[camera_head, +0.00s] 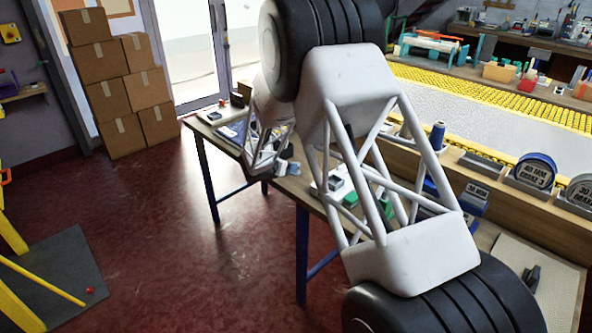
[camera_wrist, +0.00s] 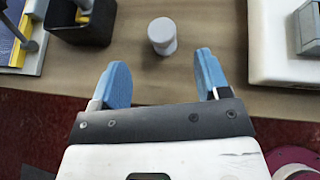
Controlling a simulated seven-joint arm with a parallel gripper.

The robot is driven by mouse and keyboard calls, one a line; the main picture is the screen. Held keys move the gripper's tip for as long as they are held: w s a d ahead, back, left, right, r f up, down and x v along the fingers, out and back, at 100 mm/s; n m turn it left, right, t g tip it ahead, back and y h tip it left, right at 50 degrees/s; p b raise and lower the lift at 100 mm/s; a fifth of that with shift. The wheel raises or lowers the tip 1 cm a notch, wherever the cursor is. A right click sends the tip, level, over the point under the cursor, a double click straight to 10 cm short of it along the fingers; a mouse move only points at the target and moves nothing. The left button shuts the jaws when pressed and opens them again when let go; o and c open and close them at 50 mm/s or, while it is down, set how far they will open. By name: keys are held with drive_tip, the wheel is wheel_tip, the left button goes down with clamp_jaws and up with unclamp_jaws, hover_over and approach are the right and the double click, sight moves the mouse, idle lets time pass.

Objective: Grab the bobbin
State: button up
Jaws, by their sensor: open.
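A small pale grey spool-shaped piece, which looks like the bobbin (camera_wrist: 162,36), stands on the brown table (camera_wrist: 205,20) in the wrist view. Its round top faces the camera. My gripper (camera_wrist: 162,80) is open and empty, with its two blue fingers apart near the table's edge. The bobbin is beyond the fingertips, roughly in line with the gap between them, and nothing touches it.
In the wrist view, a black open box (camera_wrist: 84,27) stands left of the bobbin and a white block (camera_wrist: 266,50) stands right. A blue thread spool (camera_head: 437,136) stands farther along the bench in the head view. Cardboard boxes (camera_head: 100,52) are stacked by the door.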

drive_tip(key=shift+x, duration=1.25)
drive_tip(key=shift+w+d, duration=0.1)
drive_tip(key=shift+x, duration=2.5)
drive_tip(key=shift+c, duration=0.4)
drive_tip(key=c, duration=0.9)
drive_tip(key=shift+r, duration=5)
